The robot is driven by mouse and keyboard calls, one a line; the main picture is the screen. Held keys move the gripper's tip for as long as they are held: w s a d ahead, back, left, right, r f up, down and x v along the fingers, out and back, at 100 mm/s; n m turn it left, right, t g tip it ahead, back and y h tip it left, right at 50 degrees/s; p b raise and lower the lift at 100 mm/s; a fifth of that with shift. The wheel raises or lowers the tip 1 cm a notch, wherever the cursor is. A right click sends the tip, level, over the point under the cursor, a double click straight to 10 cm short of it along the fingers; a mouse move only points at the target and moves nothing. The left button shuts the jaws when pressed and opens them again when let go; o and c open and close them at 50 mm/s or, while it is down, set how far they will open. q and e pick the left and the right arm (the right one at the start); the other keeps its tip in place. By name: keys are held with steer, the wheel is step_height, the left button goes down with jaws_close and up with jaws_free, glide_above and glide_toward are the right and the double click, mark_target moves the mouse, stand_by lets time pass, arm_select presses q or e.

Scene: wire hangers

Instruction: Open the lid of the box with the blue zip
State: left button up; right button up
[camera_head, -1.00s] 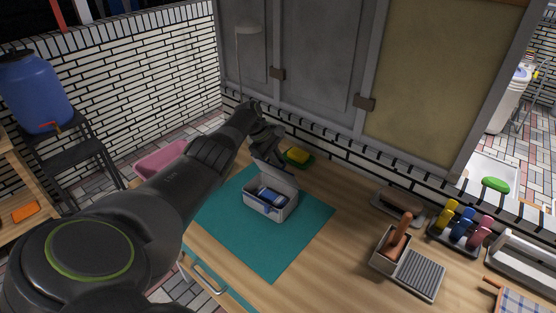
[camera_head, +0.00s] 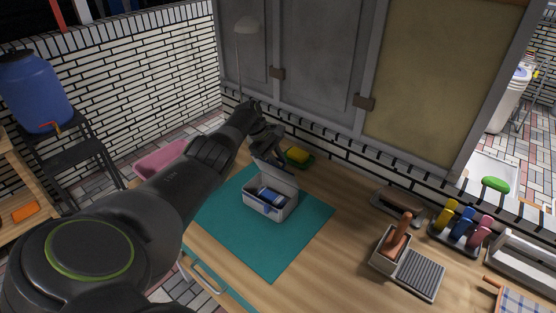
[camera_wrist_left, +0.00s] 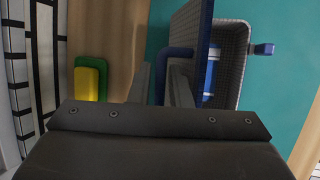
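The pale grey box (camera_head: 262,207) stands on the teal mat (camera_head: 275,252) with its lid (camera_head: 278,177) raised steeply at the back. The box (camera_wrist_left: 233,92) and the blue-edged lid (camera_wrist_left: 190,40) also show in the left wrist view. A blue and white item (camera_head: 270,195) lies inside. My left gripper (camera_head: 274,158) is behind the raised lid. In the wrist view its fingers (camera_wrist_left: 160,88) are apart, with a blue loop (camera_wrist_left: 172,52) at the lid reaching between them. Contact with the loop cannot be told. My right gripper is out of view.
A yellow sponge on a green dish (camera_head: 298,157) lies behind the box near the wall. A holder with a brown-handled tool (camera_head: 392,252), a ribbed tray (camera_head: 419,275) and coloured-handled items (camera_head: 463,228) stand at the right. The mat in front of the box is clear.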

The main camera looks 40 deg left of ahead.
arm_select(q)
steer(key=shift+a+r, duration=0.2)
steer(key=shift+r, duration=0.25)
steer(key=p+v, duration=0.1)
steer(key=v, duration=0.4)
steer(key=shift+s+a+r, duration=0.15)
steer(key=shift+a+r, duration=0.05)
steer(key=b+v, duration=0.2)
steer(key=v, duration=0.8)
steer(key=shift+r, duration=0.4)
steer(key=shift+o, duration=0.2)
steer(key=shift+s, duration=0.15)
